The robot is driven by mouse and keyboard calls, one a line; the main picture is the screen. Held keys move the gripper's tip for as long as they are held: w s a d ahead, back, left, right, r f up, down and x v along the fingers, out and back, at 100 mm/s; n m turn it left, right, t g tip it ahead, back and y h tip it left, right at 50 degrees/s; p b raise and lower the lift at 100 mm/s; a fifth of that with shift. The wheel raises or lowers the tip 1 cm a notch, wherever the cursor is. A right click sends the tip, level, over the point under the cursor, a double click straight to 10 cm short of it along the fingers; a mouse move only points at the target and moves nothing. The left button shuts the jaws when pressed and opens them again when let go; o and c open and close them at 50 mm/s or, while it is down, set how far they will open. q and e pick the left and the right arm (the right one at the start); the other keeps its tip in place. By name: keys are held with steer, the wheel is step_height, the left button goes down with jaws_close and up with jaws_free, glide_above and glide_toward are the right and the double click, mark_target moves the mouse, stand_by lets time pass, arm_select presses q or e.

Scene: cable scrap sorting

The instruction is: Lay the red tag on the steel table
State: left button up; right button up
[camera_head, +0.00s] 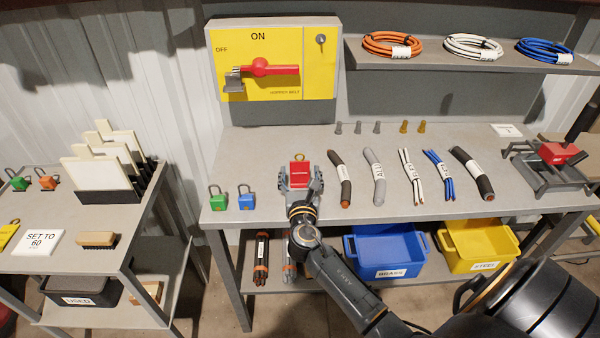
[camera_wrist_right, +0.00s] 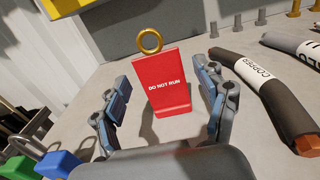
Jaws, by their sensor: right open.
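The red tag (camera_head: 299,173) is at the front middle of the steel table (camera_head: 260,160). In the right wrist view the red tag (camera_wrist_right: 166,84) reads "DO NOT RUN" and has a brass ring at its top. A shadow shows beside its lower edge. I cannot tell whether it lies flat or is tilted. My right gripper (camera_head: 300,184) is open, with its fingers on either side of the tag. In the right wrist view the fingers of my right gripper (camera_wrist_right: 165,95) show gaps to the tag on both sides. My left gripper is not in view.
Green (camera_head: 217,200) and blue (camera_head: 246,198) padlocks stand left of the tag. Several cable pieces, the nearest a dark one (camera_head: 340,180), lie to the right. A yellow switch panel (camera_head: 270,62) stands behind. Blue (camera_head: 386,252) and yellow (camera_head: 478,243) bins sit below.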

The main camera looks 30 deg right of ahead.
steer(key=v, duration=1.1)
steer(key=shift+s+b, duration=0.2)
steer(key=shift+b, duration=0.2)
